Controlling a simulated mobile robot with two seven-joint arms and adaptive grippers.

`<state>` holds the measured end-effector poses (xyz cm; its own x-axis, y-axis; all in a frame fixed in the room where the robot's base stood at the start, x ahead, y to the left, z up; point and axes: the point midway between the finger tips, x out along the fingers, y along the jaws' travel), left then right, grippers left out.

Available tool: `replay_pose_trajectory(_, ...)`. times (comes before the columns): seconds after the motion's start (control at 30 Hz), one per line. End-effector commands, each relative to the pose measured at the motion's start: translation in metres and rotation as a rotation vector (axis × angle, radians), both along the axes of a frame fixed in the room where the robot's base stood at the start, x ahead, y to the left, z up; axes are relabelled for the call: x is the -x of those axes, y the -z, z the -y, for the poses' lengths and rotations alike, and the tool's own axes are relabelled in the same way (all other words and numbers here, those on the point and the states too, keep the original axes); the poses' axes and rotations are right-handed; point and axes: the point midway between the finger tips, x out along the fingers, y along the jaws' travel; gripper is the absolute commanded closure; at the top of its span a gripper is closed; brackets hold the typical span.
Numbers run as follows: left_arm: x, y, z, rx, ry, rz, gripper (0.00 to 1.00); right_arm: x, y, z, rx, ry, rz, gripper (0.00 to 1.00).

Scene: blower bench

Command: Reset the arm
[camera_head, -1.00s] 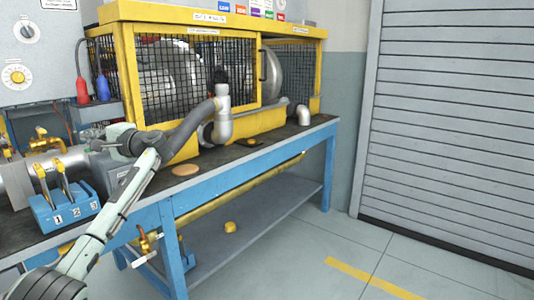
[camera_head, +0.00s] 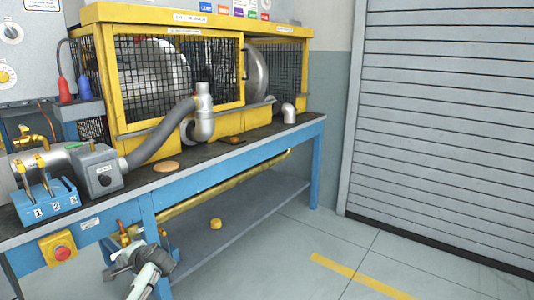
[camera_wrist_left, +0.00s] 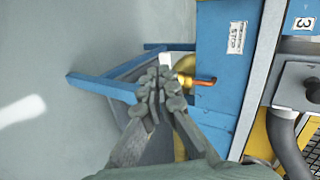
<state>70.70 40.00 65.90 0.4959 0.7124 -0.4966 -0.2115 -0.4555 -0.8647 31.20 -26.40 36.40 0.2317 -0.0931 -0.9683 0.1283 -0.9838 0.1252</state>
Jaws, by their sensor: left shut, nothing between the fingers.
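My left gripper (camera_head: 116,258) is low in the head view, in front of the blue bench leg and below the bench top. Its fingers are shut and hold nothing. In the left wrist view the closed fingertips (camera_wrist_left: 160,82) show before the blue bench frame, near an orange-tipped valve handle (camera_wrist_left: 204,81); I cannot tell whether they touch it. My left forearm leaves the picture at the bottom. My right gripper is in no view.
The blue bench (camera_head: 235,160) carries the yellow mesh blower guard (camera_head: 165,22), a grey hose (camera_head: 165,130) and a blue lever box (camera_head: 48,205). A red stop button (camera_head: 62,252) is on its front. Open floor (camera_head: 285,265) lies right, before a roller shutter (camera_head: 445,120).

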Motion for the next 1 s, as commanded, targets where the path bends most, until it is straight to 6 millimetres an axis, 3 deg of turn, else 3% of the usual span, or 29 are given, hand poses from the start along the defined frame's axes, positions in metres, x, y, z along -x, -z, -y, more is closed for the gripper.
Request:
replay_pose_trajectory(0.03, 0.021, 0.037, 0.009, 0.060, 0.009, -0.024, 1.00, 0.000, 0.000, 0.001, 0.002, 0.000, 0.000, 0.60)
replay_pose_trajectory(0.2, 0.099, 0.138, 0.041, 0.279, 0.009, -0.084, 1.00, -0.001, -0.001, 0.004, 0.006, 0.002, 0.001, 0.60)
replay_pose_trajectory(0.27, 0.131, 0.169, 0.053, 0.357, -0.001, -0.103, 1.00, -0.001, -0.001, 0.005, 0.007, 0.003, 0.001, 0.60)
replay_pose_trajectory(0.4, 0.215, 0.230, 0.080, 0.543, -0.051, -0.145, 1.00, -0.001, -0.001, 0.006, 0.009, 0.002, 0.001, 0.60)
replay_pose_trajectory(0.5, 0.276, 0.261, 0.098, 0.668, -0.103, -0.169, 1.00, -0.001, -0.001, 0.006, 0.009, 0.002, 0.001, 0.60)
replay_pose_trajectory(0.6, 0.329, 0.279, 0.113, 0.770, -0.159, -0.184, 1.00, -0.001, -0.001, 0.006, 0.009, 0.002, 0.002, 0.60)
replay_pose_trajectory(0.7, 0.367, 0.289, 0.123, 0.842, -0.206, -0.192, 1.00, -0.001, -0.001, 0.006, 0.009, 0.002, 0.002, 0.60)
replay_pose_trajectory(0.83, 0.390, 0.293, 0.129, 0.888, -0.240, -0.193, 1.00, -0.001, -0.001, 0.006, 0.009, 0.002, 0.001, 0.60)
replay_pose_trajectory(1.0, 0.394, 0.294, 0.131, 0.897, -0.247, -0.194, 1.00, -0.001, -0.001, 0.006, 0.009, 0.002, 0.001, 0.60)
